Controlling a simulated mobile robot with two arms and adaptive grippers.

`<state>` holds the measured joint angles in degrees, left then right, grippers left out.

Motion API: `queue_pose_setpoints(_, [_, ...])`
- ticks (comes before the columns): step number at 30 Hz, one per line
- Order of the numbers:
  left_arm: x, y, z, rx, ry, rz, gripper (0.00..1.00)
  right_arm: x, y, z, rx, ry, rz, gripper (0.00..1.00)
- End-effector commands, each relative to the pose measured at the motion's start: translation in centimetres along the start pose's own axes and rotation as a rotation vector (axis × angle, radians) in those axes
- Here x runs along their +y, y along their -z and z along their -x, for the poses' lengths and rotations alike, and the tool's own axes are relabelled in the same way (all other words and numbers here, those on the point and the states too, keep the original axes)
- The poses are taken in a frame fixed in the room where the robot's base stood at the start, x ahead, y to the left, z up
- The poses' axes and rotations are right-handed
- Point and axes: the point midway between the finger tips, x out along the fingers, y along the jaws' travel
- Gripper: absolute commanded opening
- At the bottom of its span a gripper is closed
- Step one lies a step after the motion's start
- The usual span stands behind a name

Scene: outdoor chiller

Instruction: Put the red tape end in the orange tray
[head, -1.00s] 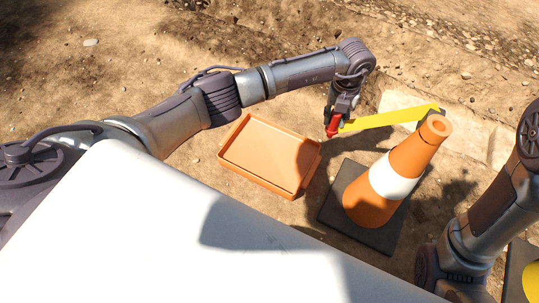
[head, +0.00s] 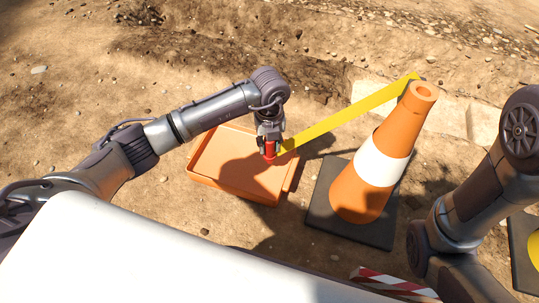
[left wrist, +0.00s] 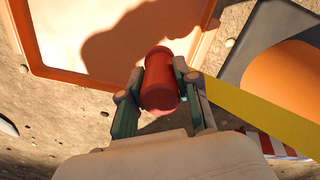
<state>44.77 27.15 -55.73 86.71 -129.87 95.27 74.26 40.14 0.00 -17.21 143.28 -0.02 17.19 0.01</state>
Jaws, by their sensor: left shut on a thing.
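My left gripper (head: 269,147) is shut on the red tape end (head: 270,154), a small red cylinder. In the left wrist view the red tape end (left wrist: 161,82) sits between both fingers. A yellow tape (head: 345,115) runs taut from it to behind the top of the orange and white cone (head: 359,192). The orange tray (head: 200,172) lies on the dirt. In the head view the gripper overlaps the tray's right part; its height above the tray is hard to tell. The tray (left wrist: 75,74) appears empty. My right arm is at the right edge; its gripper is not visible.
The cone stands on a dark square base (head: 318,212) right of the tray. A red and white striped bar (head: 395,284) shows at the bottom. A yellow object (head: 534,265) is partly seen at lower right. Pale stone blocks (head: 450,110) lie behind the cone.

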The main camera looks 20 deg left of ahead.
Motion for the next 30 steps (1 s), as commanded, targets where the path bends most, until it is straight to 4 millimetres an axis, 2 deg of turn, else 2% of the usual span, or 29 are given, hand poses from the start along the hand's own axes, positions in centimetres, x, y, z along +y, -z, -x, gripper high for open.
queue_pose_setpoints(9, [0.0,0.0,-4.0,0.001,-0.002,-0.001,0.00,-0.8,1.3,3.5,0.001,0.001,0.000,0.40])
queue_pose_setpoints(22, [0.0,0.0,-4.3,0.001,-0.002,-0.001,0.00,-0.7,1.2,3.5,-0.001,0.001,0.000,0.40])
queue_pose_setpoints(23, [0.0,0.0,-4.2,0.000,-0.002,-0.002,0.35,-0.7,1.2,3.5,-0.001,0.001,0.000,0.40])
queue_pose_setpoints(27, [0.0,0.0,-4.2,0.001,-0.002,-0.002,0.57,-0.7,1.2,3.5,-0.001,0.001,0.000,0.40])
queue_pose_setpoints(30, [0.0,0.0,-4.2,0.001,-0.001,-0.001,0.57,-0.7,1.2,3.5,-0.001,0.001,0.000,0.40])
